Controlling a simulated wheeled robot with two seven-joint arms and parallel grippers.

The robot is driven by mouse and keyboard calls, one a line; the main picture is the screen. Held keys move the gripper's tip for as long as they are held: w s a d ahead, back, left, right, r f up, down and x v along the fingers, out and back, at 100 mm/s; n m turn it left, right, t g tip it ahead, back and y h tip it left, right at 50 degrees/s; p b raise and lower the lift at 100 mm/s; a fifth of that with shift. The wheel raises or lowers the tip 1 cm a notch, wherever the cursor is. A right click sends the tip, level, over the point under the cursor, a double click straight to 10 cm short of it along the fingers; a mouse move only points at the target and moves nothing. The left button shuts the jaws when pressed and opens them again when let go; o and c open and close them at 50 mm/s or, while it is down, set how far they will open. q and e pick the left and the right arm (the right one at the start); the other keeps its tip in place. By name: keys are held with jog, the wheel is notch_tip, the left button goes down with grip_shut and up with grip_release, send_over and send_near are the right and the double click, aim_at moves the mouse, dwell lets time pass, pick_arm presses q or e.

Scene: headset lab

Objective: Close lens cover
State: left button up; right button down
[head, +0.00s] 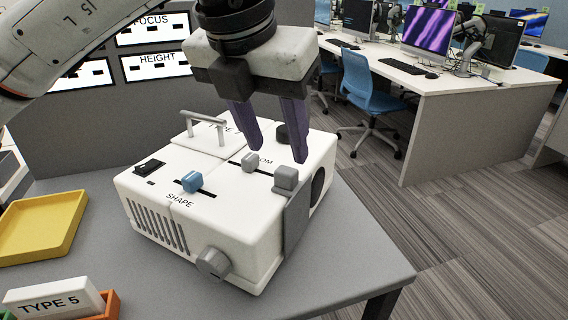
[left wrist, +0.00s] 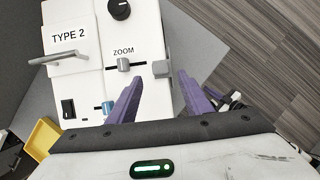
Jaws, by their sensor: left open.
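The white projector (head: 215,225) stands on the grey table; its top also shows in the left wrist view (left wrist: 85,15). The grey lens cover (head: 297,220) is a plate on its right side, with a grey block-shaped tab (head: 286,178) at the top edge. The dark round lens (head: 318,186) is exposed beside the plate. My left gripper (head: 275,153) is open and empty, pointing down above the tab. In the left wrist view, the tab (left wrist: 161,69) lies just past the gap between the purple fingertips (left wrist: 160,76). My right gripper is not in view.
The projector top carries a zoom slider (head: 250,161), a blue shape slider (head: 193,182), a dark knob (head: 282,135) and a raised handle (head: 205,125). A grey knob (head: 213,264) sticks out in front. A yellow tray (head: 40,228) and a TYPE 5 block (head: 52,298) are at left.

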aim_at(286, 170)
pick_arm(q)
jog(key=x, duration=0.6)
jog(key=shift+d+f, duration=0.1)
jog(key=shift+f, duration=0.15)
jog(key=shift+c, duration=0.2)
grip_shut()
